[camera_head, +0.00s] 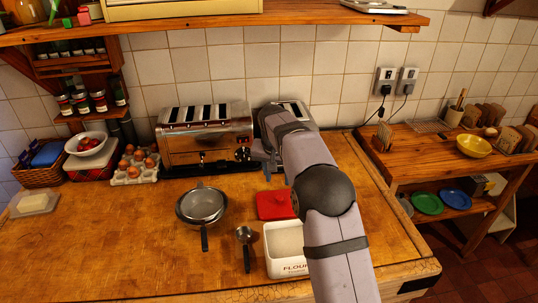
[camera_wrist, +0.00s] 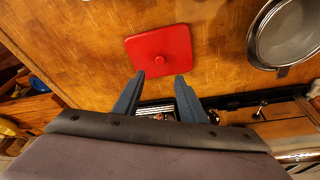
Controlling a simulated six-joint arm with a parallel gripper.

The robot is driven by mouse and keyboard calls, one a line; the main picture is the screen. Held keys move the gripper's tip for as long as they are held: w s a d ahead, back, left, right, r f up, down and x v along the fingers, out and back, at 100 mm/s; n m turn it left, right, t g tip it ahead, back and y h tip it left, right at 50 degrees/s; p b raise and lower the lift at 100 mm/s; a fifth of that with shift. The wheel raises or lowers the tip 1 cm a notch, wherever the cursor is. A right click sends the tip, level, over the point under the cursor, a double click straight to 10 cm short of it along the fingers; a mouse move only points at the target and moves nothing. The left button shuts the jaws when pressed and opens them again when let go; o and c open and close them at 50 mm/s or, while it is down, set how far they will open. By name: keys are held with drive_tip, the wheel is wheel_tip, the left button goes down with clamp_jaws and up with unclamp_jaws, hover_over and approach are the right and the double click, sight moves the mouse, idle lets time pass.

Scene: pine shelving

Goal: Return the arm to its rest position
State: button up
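My arm reaches from the bottom of the head view up over the wooden counter (camera_head: 120,245). My gripper (camera_head: 268,172) is in front of the right part of the steel toaster (camera_head: 205,138), above the counter. In the wrist view my gripper (camera_wrist: 160,78) has its two fingers apart with nothing between them. A square red lid (camera_wrist: 160,50) lies flat on the counter beyond the fingertips. The lid also shows in the head view (camera_head: 274,206), behind an open white flour box (camera_head: 288,268). My arm hides part of the toaster area and the counter right of the box.
A sieve (camera_head: 201,205) and a small metal scoop (camera_head: 244,236) lie left of the flour box. An egg carton (camera_head: 135,170), a fruit bowl (camera_head: 86,144) and a butter dish (camera_head: 35,203) stand further left. A shelf (camera_head: 200,22) overhangs the back. The front left counter is clear.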

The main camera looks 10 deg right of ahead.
drive_tip(key=s+r+n+g+p, duration=0.1)
drive_tip(key=s+p, duration=0.3)
drive_tip(key=s, duration=0.8)
drive_tip(key=s+d+r+n+g+p, duration=0.1)
drive_tip(key=s+r+n+p, duration=0.1)
drive_tip(key=s, duration=1.1)
drive_tip(key=s+r+n+g+y+p, duration=0.1)
drive_tip(key=s+p, duration=0.4)
drive_tip(key=s, duration=0.8)
drive_tip(key=shift+s+d+r+n+p, duration=0.15)
drive_tip(key=shift+d+r+n+p, duration=0.15)
drive_tip(key=shift+r, duration=0.2)
